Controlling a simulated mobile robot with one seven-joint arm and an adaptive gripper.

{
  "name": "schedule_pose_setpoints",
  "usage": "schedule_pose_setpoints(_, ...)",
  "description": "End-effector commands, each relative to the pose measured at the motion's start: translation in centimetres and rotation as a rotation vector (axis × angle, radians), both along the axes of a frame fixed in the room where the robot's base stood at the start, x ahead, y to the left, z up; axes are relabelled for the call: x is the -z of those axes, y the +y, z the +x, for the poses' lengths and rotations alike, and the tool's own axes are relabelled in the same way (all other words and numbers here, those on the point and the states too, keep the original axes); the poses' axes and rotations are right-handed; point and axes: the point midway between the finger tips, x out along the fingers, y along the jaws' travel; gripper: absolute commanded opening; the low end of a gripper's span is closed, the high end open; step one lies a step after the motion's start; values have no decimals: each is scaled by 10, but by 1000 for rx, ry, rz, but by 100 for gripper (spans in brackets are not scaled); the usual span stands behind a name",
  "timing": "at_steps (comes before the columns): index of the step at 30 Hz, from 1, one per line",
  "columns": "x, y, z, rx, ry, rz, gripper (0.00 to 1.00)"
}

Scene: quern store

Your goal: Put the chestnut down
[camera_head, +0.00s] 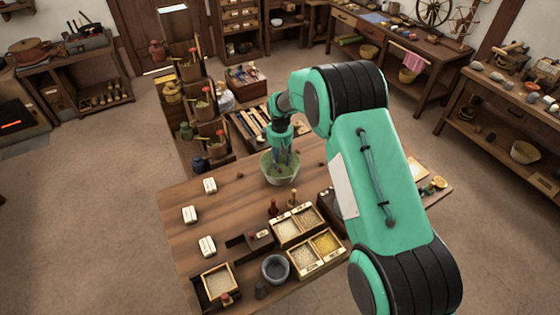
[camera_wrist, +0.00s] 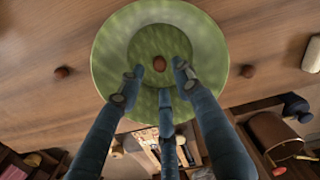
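My gripper (camera_head: 283,162) points down into a green bowl (camera_head: 265,171) at the far edge of the wooden table. In the wrist view its three fingers (camera_wrist: 160,77) are spread apart over the bowl (camera_wrist: 108,62). A small reddish-brown chestnut (camera_wrist: 159,63) shows between and beyond the fingertips, against the inside of the bowl. Gaps show between it and the fingers, so the gripper looks open. Whether the chestnut rests on the bowl's bottom is hard to tell. In the head view the fingers hide it.
Two similar brown round things lie on the table outside the bowl, one left (camera_wrist: 62,72) and one right (camera_wrist: 248,71). White labelled blocks (camera_head: 190,214), grain boxes (camera_head: 304,260) and a grey mortar (camera_head: 276,268) stand nearer. The table's left-middle is mostly clear.

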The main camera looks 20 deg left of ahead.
Motion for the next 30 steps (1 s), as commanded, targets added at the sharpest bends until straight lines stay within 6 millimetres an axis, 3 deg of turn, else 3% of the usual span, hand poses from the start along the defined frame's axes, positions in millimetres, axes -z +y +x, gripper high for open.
schedule_pose_setpoints(20, -1, 0, 0, 0, 0, 0, 41)
schedule_pose_setpoints(30, -31, 0, 1, 0, -2, 1, 41)
